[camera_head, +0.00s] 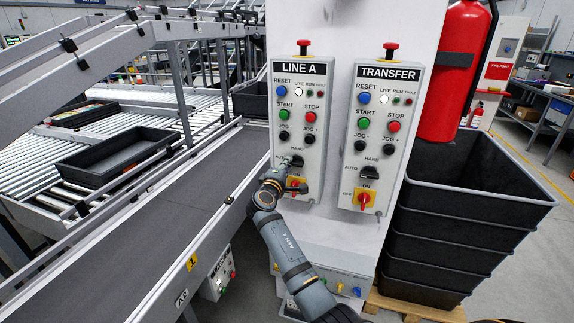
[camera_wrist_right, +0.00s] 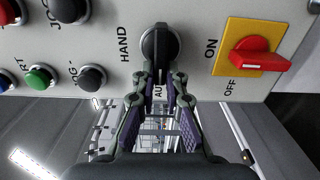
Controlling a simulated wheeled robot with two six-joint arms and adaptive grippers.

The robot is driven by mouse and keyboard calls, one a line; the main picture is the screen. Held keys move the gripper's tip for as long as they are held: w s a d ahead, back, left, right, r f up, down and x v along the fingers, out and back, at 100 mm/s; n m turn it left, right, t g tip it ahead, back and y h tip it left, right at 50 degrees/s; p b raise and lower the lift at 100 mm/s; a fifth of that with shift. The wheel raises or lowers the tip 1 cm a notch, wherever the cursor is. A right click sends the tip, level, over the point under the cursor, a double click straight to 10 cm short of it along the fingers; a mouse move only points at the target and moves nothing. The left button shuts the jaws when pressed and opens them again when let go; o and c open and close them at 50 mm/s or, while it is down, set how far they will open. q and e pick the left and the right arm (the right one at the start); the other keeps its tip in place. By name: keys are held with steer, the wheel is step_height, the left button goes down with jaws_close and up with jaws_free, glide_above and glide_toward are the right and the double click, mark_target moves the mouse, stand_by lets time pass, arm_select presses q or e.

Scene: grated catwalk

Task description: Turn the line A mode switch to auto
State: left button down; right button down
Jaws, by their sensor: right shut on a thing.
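The LINE A panel (camera_head: 301,120) is the left of two white control boxes on the pillar. Its black mode switch (camera_head: 297,161) sits below the jog buttons, between the HAND and AUTO labels. In the right wrist view the switch knob (camera_wrist_right: 160,44) has its raised bar lying along the line toward the AUTO label, which the fingers partly cover. My right gripper (camera_wrist_right: 160,75) is shut on the bar of this knob. In the head view my right gripper (camera_head: 287,165) reaches it from below left. My left gripper is not in view.
A red switch on a yellow plate (camera_wrist_right: 248,50) is close beside the knob. The TRANSFER panel (camera_head: 381,130) with a similar switch is to the right. Black crates (camera_head: 462,230) are stacked at right; a conveyor (camera_head: 130,230) runs at left.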

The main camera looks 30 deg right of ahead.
steer(key=c, duration=1.4)
jaws_free()
steer(key=v, duration=0.7)
steer(key=shift+s+a, duration=0.15)
steer(key=shift+s, duration=0.05)
